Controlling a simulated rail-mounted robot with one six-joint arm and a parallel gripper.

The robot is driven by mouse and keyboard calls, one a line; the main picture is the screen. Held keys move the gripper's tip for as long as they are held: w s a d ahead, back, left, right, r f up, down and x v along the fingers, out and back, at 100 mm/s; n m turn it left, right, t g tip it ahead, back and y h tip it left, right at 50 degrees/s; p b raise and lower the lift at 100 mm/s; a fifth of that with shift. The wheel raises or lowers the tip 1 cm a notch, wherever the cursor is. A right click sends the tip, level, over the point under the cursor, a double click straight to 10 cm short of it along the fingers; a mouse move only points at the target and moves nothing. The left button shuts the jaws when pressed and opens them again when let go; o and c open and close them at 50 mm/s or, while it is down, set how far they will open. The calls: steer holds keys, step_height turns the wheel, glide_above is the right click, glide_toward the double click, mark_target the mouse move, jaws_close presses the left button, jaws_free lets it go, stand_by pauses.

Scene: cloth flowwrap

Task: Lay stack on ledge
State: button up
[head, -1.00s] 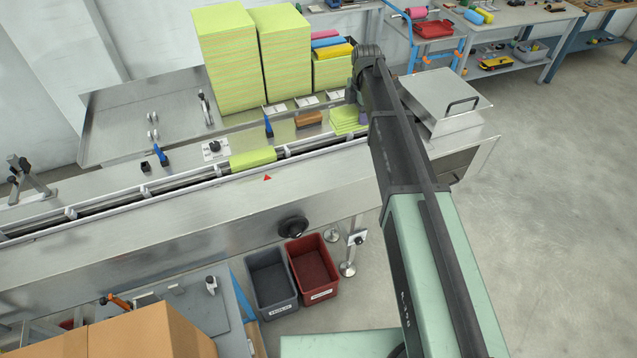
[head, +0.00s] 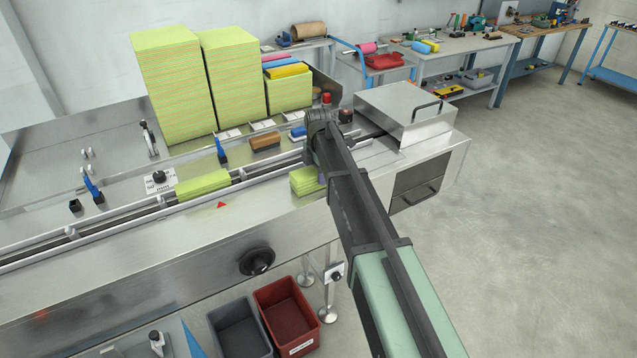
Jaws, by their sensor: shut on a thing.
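A small stack of yellow-green cloths (head: 306,181) is at the front side of the conveyor, over the steel front ledge (head: 285,215). My gripper (head: 322,172) is mostly hidden behind my own arm. It is shut on this stack at its right side. I cannot tell whether the stack touches the ledge. Another yellow-green cloth stack (head: 203,185) lies in the conveyor channel to the left, above a red triangle mark (head: 221,204).
Tall cloth piles (head: 173,85) stand at the back. A brown brush (head: 265,141) and a blue-handled lever (head: 221,150) stand behind the conveyor. A steel hood (head: 405,110) is at the right. Grey (head: 239,325) and red (head: 287,312) bins stand below.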

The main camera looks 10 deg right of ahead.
steer(key=shift+p, duration=0.3)
steer(key=shift+f+b, duration=0.25)
steer(key=shift+b, duration=0.05)
steer(key=o, duration=0.9)
steer(key=shift+r, duration=0.15)
step_height(320, 180, up, 12)
steer(key=p, duration=1.2)
steer(key=shift+s+r+p, duration=0.1)
steer(key=shift+r+p, duration=0.1)
steer(key=shift+p, duration=0.15)
